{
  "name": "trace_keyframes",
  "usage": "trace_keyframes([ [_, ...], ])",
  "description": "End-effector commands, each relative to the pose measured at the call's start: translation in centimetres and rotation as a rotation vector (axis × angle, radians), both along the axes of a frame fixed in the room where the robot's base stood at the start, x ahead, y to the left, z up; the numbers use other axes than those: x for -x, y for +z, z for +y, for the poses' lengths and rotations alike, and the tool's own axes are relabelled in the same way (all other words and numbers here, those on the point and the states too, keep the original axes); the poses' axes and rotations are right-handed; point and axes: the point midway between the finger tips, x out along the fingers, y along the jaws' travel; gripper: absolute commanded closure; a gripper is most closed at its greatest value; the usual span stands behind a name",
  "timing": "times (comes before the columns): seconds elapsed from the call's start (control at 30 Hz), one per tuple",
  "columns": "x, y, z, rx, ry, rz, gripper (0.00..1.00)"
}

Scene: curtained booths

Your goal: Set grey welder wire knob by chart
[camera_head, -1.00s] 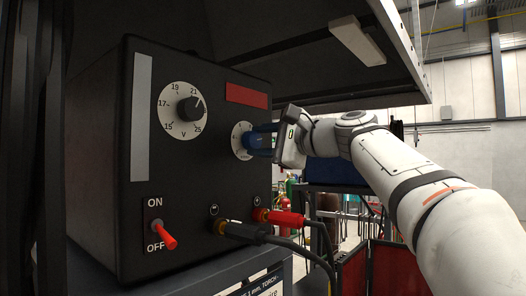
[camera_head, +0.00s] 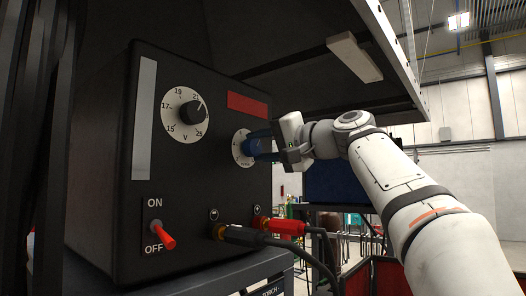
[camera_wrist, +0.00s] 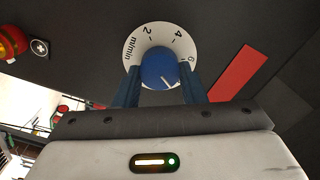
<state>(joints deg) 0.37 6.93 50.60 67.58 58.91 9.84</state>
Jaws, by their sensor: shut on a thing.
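The grey welder (camera_head: 200,190) is a dark box with its front panel facing me. Its wire knob (camera_wrist: 160,68) is blue, on a white dial (camera_wrist: 133,45) marked m/min, with 2, 4 and 6 legible in the wrist view. The white pointer line on the knob points to the lower right, below the 6. My gripper (camera_head: 262,146) is shut on the wire knob, one blue finger on each side. In the head view the fingers hide most of the knob.
A voltage dial (camera_head: 185,112) with a black knob sits upper left on the panel. A red switch (camera_head: 163,237) is between ON and OFF labels, tilted toward OFF. Black (camera_head: 240,235) and red (camera_head: 280,226) cable plugs stick out below my gripper. A dark hood overhangs above.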

Motion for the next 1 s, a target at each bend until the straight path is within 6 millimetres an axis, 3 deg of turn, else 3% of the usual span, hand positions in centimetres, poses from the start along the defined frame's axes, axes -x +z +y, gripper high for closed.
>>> trace_keyframes([
  [0.7, -0.09, -0.38, 0.06, 0.05, 0.004, -0.05, 0.86],
  [0.73, -0.1, -0.39, 0.06, 0.05, 0.004, -0.05, 0.61],
  [1.0, -0.04, -0.18, 0.02, 0.047, 0.002, -0.053, 0.41],
])
